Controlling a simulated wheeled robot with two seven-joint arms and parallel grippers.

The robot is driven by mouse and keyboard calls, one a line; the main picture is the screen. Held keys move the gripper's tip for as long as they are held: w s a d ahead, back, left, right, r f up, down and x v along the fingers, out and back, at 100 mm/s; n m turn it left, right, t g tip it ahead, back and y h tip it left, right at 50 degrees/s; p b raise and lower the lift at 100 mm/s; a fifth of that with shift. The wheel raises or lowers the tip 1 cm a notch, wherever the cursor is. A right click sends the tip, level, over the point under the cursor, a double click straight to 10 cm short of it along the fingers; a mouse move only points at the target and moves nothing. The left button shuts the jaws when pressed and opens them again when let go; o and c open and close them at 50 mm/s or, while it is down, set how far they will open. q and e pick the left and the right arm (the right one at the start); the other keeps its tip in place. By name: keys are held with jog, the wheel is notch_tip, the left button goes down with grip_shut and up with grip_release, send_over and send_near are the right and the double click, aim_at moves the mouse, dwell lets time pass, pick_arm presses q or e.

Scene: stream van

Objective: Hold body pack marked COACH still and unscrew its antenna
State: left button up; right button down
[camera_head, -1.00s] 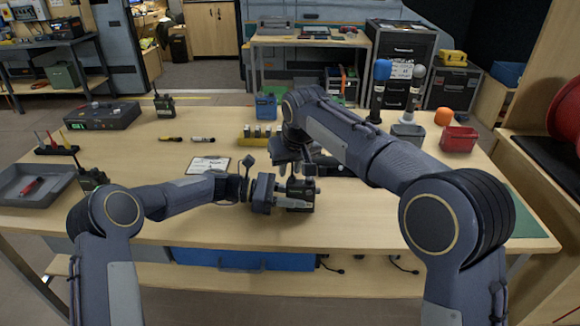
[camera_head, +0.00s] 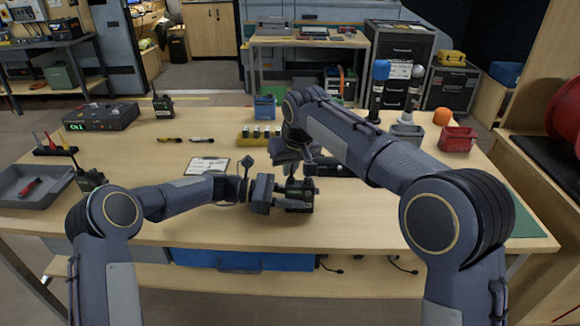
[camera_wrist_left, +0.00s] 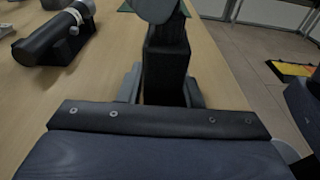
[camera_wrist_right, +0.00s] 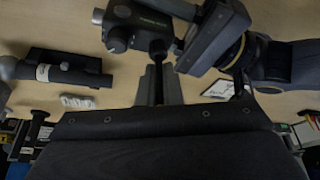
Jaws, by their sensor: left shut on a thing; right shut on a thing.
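The body pack (camera_head: 299,194) is a small dark box near the front middle of the table; its marking is too small to read. My left gripper (camera_head: 280,203) is shut on it from the left. In the left wrist view the dark pack (camera_wrist_left: 165,65) sits between the fingers. My right gripper (camera_head: 297,174) is above the pack, pointing down. In the right wrist view its fingers (camera_wrist_right: 158,80) are shut on the dark antenna (camera_wrist_right: 158,48) at the end of the pack (camera_wrist_right: 140,22). The antenna is mostly hidden by the fingers.
A dark cylindrical device (camera_head: 336,167) lies just right of and behind the pack. A yellow holder (camera_head: 260,136) with several batteries stands behind.

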jog(key=n+g+y, duration=0.1)
jog(key=n, duration=0.2)
jog(key=shift+s+n, duration=0.1)
jog(key=shift+n, duration=0.3)
jog(key=n+g+y, duration=0.1)
jog(key=n, duration=0.2)
jog(key=shift+s+a+n, duration=0.1)
jog(key=shift+a+n, duration=0.05)
jog(key=shift+n, duration=0.25)
jog(key=n, duration=0.2)
jog(key=n+g, duration=0.1)
jog(key=shift+s+n+g+y, duration=0.1)
jog(key=shift+n+g+y, duration=0.2)
jog(key=shift+n, duration=0.1)
jog(key=shift+s, duration=0.1)
jog(key=shift+n, duration=0.3)
